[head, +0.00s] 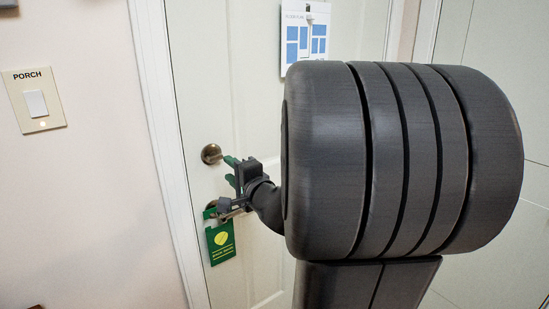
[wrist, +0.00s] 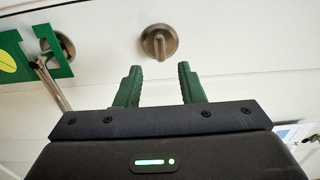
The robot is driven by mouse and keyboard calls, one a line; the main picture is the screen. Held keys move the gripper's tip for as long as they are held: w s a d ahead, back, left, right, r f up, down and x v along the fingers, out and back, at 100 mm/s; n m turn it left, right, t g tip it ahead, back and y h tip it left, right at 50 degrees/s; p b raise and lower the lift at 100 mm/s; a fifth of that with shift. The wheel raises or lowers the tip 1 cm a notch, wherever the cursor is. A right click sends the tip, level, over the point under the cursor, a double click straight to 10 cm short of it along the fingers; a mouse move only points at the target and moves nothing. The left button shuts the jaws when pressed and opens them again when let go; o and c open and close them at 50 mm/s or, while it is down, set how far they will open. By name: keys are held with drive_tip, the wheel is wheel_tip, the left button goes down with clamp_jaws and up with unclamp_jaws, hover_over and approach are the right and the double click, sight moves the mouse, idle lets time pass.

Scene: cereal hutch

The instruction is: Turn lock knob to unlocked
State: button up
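The lock knob (wrist: 158,43) is a round bronze disc with a raised thumb-turn on the white door. In the wrist view it sits just beyond my gripper (wrist: 160,84), centred a little above the gap between the fingertips. The thumb-turn stands roughly upright in that picture. In the head view the lock knob (head: 211,154) shows on the door, left of my gripper (head: 231,170). The two green fingers are apart and empty, and appear not to touch the knob.
A door handle (wrist: 62,46) is beside the knob, with a green hanger (head: 221,243) on it. A PORCH light switch (head: 36,103) is on the wall to the left. A paper with blue blocks (head: 304,40) is on the door. My arm hides much of the door.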

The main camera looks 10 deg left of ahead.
sight(217, 159)
drive_tip(key=x, duration=0.8)
drive_tip(key=shift+p, duration=0.3)
clamp_jaws()
